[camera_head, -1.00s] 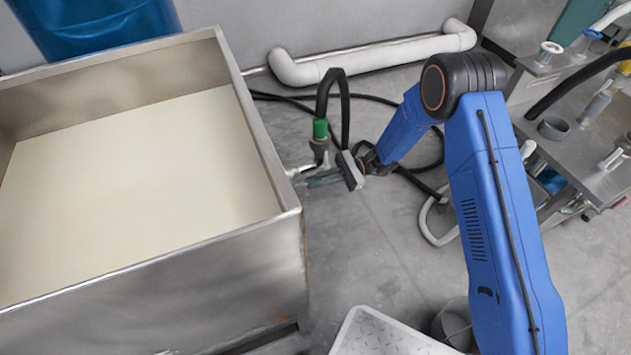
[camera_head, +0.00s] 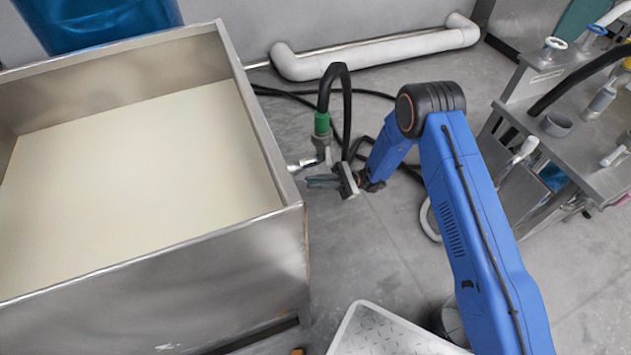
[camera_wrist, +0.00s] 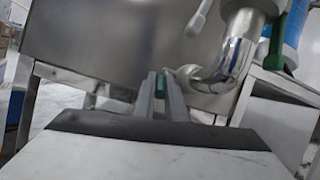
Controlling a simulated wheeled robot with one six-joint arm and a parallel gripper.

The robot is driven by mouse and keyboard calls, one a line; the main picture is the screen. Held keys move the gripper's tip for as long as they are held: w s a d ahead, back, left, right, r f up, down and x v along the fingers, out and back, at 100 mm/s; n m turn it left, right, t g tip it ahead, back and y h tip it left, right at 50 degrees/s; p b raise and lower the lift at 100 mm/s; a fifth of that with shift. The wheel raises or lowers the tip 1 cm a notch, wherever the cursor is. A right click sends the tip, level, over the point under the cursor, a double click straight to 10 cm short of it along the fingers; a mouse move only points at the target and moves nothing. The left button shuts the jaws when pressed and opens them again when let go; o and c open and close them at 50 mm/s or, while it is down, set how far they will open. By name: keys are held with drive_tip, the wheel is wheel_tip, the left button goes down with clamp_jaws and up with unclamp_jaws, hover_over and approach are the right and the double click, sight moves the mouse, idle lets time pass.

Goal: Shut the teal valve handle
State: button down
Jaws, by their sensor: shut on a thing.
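The teal valve handle (camera_wrist: 160,87) shows as a small teal piece between my fingers in the wrist view; most of it is hidden by them. My gripper (camera_wrist: 159,79) is shut on it, with the two fingers on either side. In the head view my gripper (camera_head: 309,181) is beside the tank's right wall, just below the metal outlet pipe (camera_head: 307,162). The handle cannot be made out there. The curved metal pipe (camera_wrist: 228,62) is right of my fingers in the wrist view, with a pale lever (camera_wrist: 199,18) above.
The steel tank (camera_head: 291,190) with pale contents fills the left. A green coupling (camera_head: 321,124) with a black hose (camera_head: 325,85) stands above the outlet. A wall pipe (camera_head: 380,55) runs behind. A steel bench (camera_head: 590,150) is at right. Floor below my gripper is clear.

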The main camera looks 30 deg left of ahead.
drive_tip(key=c, duration=1.8)
unclamp_jaws()
drive_tip(key=shift+w, duration=0.1)
drive_tip(key=v, duration=0.7)
drive_tip(key=shift+f, duration=0.15)
drive_tip(key=shift+d, duration=0.1)
drive_tip(key=shift+c, duration=0.2)
